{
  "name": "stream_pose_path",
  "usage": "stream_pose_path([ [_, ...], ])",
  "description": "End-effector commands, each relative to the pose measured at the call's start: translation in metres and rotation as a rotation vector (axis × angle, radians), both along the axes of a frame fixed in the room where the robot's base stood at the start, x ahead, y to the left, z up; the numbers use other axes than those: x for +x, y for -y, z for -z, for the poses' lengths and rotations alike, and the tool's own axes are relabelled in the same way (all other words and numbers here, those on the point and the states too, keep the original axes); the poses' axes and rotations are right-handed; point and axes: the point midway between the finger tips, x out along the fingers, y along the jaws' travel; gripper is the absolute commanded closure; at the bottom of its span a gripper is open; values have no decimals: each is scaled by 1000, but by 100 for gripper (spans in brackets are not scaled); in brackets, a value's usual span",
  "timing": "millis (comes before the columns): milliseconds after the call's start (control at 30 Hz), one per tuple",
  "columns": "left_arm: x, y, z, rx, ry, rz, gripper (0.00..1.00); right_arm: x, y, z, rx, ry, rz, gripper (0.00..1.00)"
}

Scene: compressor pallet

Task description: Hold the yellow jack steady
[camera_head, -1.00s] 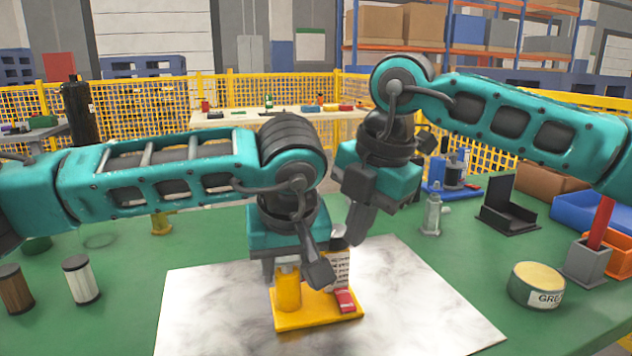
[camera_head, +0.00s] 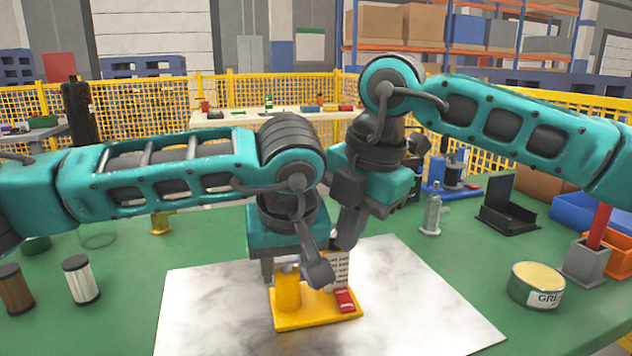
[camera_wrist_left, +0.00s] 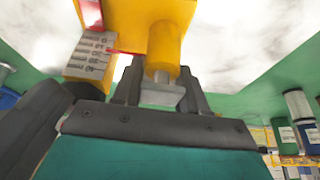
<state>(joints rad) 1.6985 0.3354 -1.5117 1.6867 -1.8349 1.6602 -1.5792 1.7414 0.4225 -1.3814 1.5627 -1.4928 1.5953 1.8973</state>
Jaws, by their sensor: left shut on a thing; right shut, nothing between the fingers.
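The yellow jack (camera_head: 297,322) stands on the white marbled sheet (camera_head: 210,315). It has a flat yellow base, an upright yellow cylinder and a red part (camera_head: 344,299). My left gripper (camera_head: 291,274) points down over the jack, shut on the top of its cylinder. In the left wrist view, the fingers (camera_wrist_left: 160,92) sit on either side of the cylinder's grey top. My right gripper (camera_head: 346,238) is shut and empty, just above and behind the red part. A marked scale plate (camera_wrist_left: 90,58) stands beside the cylinder. Whether the right fingertips touch it cannot be told.
A grey bottle jack (camera_head: 431,215), a black stand (camera_head: 510,208) and a grease tin (camera_head: 537,284) stand on the right of the green table. Two filters, one brown (camera_head: 14,289) and one white (camera_head: 80,279), stand at the left. The marbled sheet is otherwise clear.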

Motion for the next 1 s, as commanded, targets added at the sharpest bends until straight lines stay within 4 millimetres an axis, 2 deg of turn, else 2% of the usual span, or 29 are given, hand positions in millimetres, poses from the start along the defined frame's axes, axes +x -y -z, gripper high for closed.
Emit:
stream_pose_path([
  [33,-4,3,7,1,-13,12,100,0,-4,0,9,5,-7,100],
  [367,-4,3,7,1,-14,12,100,-7,2,-1,7,4,-2,100],
  [800,-3,2,7,2,-15,10,100,-6,3,-49,4,5,1,100],
  [1000,-3,2,7,2,-15,8,100,-7,3,-60,2,2,-1,100],
])
